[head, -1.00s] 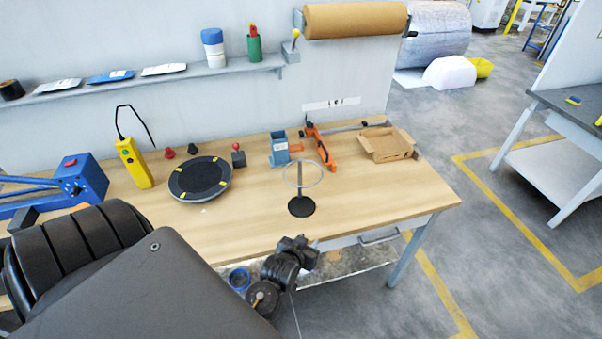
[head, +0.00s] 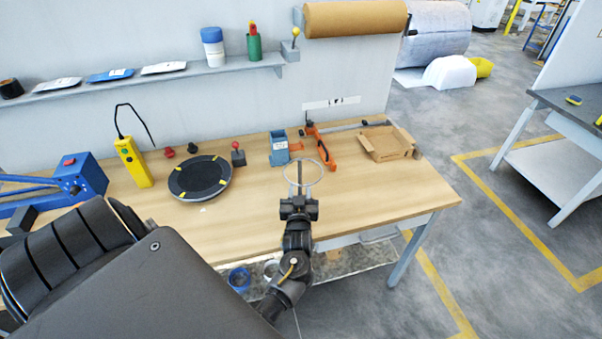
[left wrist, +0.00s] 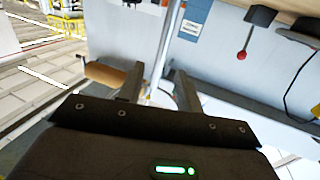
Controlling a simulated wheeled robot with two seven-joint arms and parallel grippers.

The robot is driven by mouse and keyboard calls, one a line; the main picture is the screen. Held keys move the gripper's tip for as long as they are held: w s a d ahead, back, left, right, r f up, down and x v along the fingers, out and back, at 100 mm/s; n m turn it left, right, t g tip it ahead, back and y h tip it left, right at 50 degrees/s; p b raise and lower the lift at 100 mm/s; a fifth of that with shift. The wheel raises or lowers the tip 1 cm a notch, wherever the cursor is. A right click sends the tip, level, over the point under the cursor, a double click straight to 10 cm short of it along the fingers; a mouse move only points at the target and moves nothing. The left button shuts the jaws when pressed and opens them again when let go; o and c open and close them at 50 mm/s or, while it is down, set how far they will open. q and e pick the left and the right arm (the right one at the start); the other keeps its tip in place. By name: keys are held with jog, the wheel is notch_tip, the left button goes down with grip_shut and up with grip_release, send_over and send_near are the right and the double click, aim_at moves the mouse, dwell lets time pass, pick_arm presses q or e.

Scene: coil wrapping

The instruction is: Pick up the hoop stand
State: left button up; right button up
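The hoop stand (head: 299,181) stands upright on the wooden table near its front edge. It has a thin ring on top of a slim post. Its dark round base is hidden behind my left gripper (head: 299,204) in the head view. In the left wrist view, my left gripper (left wrist: 158,84) is open, its two fingers apart. The grey post (left wrist: 167,45) shows in the gap between them, with some space visible beside it. I cannot tell how deep it sits between the fingers. My right gripper is in neither view.
Behind the stand are a blue holder (head: 279,149), an orange tool (head: 322,148) and an open cardboard box (head: 388,145). A black turntable (head: 201,178) and a yellow handheld device (head: 133,163) are to the left. The tabletop right of the stand is clear.

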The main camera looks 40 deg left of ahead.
aim_at(300, 174)
pick_arm(q)
jog(key=shift+x, duration=1.2)
jog(key=shift+w+a+b, duration=0.15)
jog(key=shift+b, duration=0.25)
jog(key=b+x, duration=0.2)
jog(key=x, duration=0.2)
jog(key=shift+w+a+r, duration=0.1)
jog(key=shift+w+a, duration=0.15)
jog(key=shift+a, duration=0.05)
jog(key=shift+s+r, duration=0.1)
jog(key=shift+d, duration=0.1)
jog(key=shift+c, duration=0.8)
grip_shut()
